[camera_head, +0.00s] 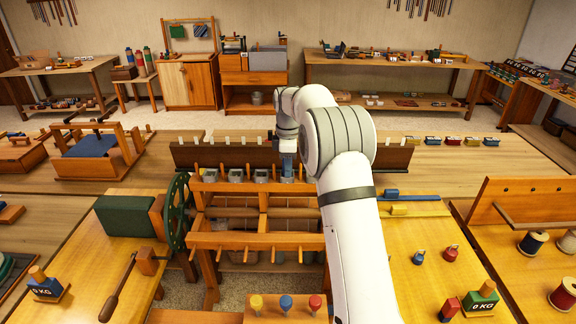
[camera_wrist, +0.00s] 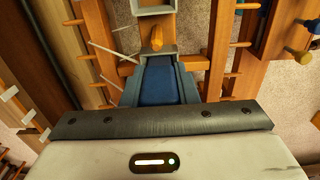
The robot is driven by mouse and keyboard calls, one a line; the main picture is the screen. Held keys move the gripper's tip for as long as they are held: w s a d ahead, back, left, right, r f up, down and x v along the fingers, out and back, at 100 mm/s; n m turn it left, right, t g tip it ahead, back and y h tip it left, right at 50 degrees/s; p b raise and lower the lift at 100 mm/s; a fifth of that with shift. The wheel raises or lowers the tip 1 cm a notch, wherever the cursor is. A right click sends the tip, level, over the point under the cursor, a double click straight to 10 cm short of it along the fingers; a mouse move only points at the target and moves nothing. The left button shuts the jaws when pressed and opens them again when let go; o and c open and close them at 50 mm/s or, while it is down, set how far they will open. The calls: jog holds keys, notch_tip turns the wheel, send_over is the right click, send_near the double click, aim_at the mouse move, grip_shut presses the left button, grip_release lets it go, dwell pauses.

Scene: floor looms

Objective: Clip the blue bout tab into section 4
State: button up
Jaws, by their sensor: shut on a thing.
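My gripper (camera_head: 287,158) is over the loom's front rail, at the fourth grey holder from the left, partly hidden by my arm. It is shut on a blue tab (camera_head: 287,172). In the wrist view the blue tab (camera_wrist: 160,86) sits between the grey-blue jaws of my gripper (camera_wrist: 159,80). An orange peg (camera_wrist: 156,38) and a grey holder frame (camera_wrist: 153,9) lie just beyond it. Grey holders (camera_head: 236,176) line the rail to the left. I cannot tell whether the tab touches or sits in the fourth holder.
The wooden loom frame (camera_head: 256,242) with pegs stands below my arm. A green wheel (camera_head: 176,213) is on its left. A dark beam (camera_head: 225,156) with white tags runs behind the holders. Several coloured tabs (camera_head: 449,141) lie at the back right.

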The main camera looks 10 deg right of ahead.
jog(key=o, duration=1)
notch_tip(320, 180, up, 7)
jog(key=shift+r+b, duration=0.2)
jog(key=shift+b, duration=0.4)
jog(key=shift+r, duration=0.2)
dwell(0.4)
